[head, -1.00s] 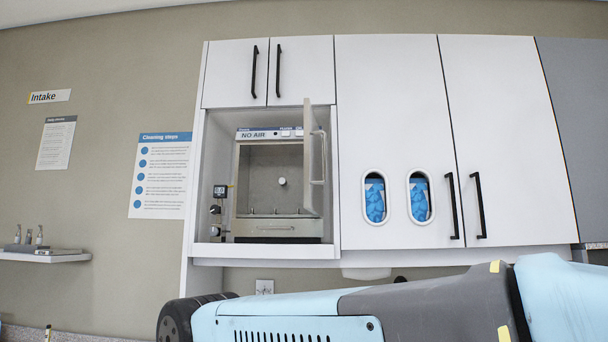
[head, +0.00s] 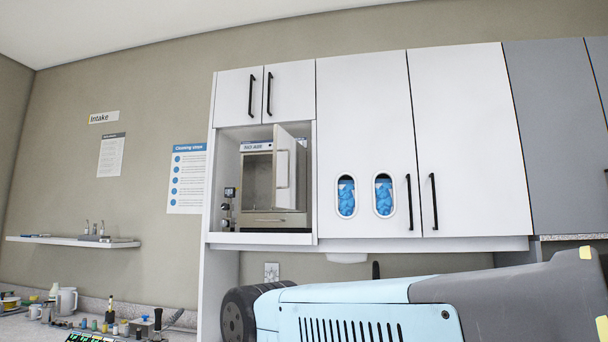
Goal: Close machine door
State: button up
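The machine (head: 276,217) is a grey metal box with a blue and white top label. It stands in an open bay of the white wall cabinet. Its door (head: 290,175) is hinged at the right and stands open, swung out towards me, with a long vertical handle (head: 282,168). The door hides part of the machine's opening. My arm crosses the lower right of the head view, below the cabinet and well apart from the door. My gripper is not in view.
White cabinet doors (head: 460,140) with black handles are shut right of the bay. Small valves and a gauge (head: 229,192) sit left of the machine. A counter with several bottles and a mug (head: 67,300) is at lower left. A wall shelf (head: 75,241) hangs above it.

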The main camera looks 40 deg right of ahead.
aim_at(297, 172)
jog(key=k, duration=0.8)
jog(key=z, duration=0.75)
jog(key=i, duration=1)
jog(key=k, duration=1)
jog(key=z, duration=0.4)
jog(key=i, duration=0.55)
jog(key=u, duration=0.05)
